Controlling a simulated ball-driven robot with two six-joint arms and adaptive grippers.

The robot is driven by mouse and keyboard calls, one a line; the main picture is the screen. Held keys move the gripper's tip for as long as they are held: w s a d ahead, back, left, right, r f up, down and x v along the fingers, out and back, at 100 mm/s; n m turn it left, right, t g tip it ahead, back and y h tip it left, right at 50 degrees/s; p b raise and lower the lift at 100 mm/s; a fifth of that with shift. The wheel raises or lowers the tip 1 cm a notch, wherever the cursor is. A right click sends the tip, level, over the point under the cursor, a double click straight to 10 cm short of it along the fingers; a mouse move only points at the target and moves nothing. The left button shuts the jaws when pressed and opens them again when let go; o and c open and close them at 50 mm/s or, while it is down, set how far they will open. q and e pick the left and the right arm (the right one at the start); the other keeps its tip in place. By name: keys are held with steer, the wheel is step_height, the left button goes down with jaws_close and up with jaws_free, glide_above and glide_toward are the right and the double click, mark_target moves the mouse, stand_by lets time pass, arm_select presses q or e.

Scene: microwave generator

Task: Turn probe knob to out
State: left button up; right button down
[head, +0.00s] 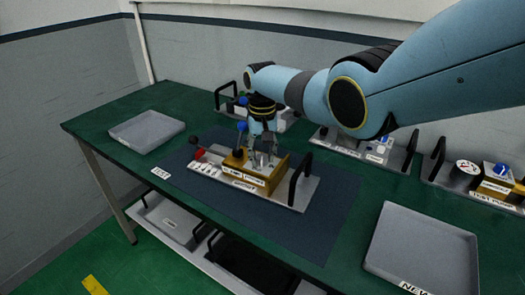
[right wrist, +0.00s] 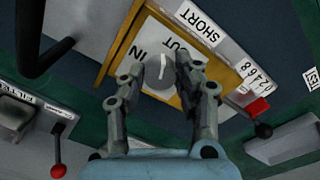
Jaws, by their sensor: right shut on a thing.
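The probe knob (right wrist: 157,82) is a grey round knob with a white pointer mark, on a white panel face of a yellow-framed unit (head: 262,178). The words IN and OUT are printed beside it, upside down in the right wrist view. The pointer mark lies between the two words; I cannot tell exactly which it meets. My right gripper (head: 264,158) is over the unit, with its fingers (right wrist: 160,70) on either side of the knob, shut on it. The gripper hides the knob in the head view. My left gripper is not in view.
The unit sits on a grey plate with a black handle (head: 300,180) on a dark mat (head: 325,215). A red switch and black ball lever stand at its left. Empty grey trays lie at the left (head: 147,130) and front right (head: 425,250). Other handled modules line the back.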

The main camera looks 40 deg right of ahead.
mark_target(262, 157)
steer(key=m, duration=0.4)
steer(key=shift+w+m+p, duration=0.1)
steer(key=shift+m+p, duration=0.3)
stand_by(0.4)
steer(key=c, duration=0.9)
jaws_free()
steer(key=shift+c, duration=0.2)
step_height(262, 157, up, 12)
